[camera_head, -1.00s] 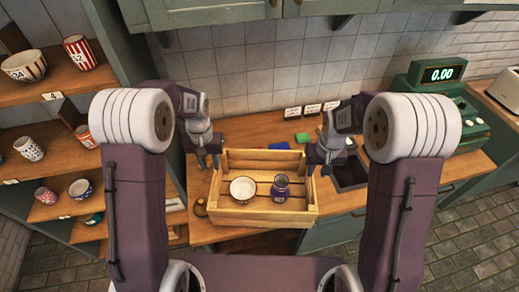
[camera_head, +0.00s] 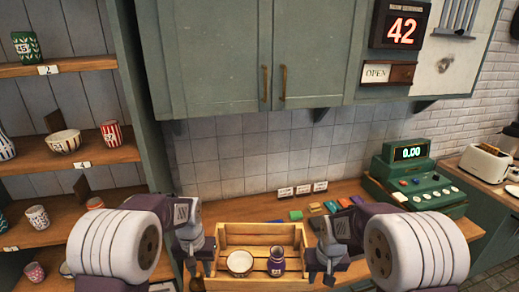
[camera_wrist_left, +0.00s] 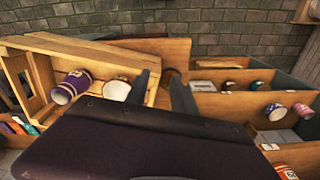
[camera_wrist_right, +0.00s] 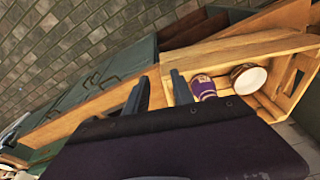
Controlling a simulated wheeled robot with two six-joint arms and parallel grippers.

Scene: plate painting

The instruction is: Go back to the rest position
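The wooden crate (camera_head: 297,238) sits on the counter between my two grippers, holding a pale bowl (camera_head: 241,262) and a purple jar (camera_head: 276,262). My left gripper (camera_head: 200,268) is at the crate's left end, and my right gripper (camera_head: 322,274) is at its right end. In the left wrist view, the left fingers (camera_wrist_left: 162,95) stand apart. In the right wrist view, the right fingers (camera_wrist_right: 158,95) also stand apart. I see nothing clasped in either gripper. Whether the fingers touch the crate's ends is not clear.
Shelves (camera_head: 95,157) with cups and bowls stand at the left. Green cabinets (camera_head: 210,55) hang above the counter (camera_head: 350,190). Price cards and coloured blocks lie behind the crate. A green cash register (camera_head: 415,180) and a toaster (camera_head: 487,160) are at the right.

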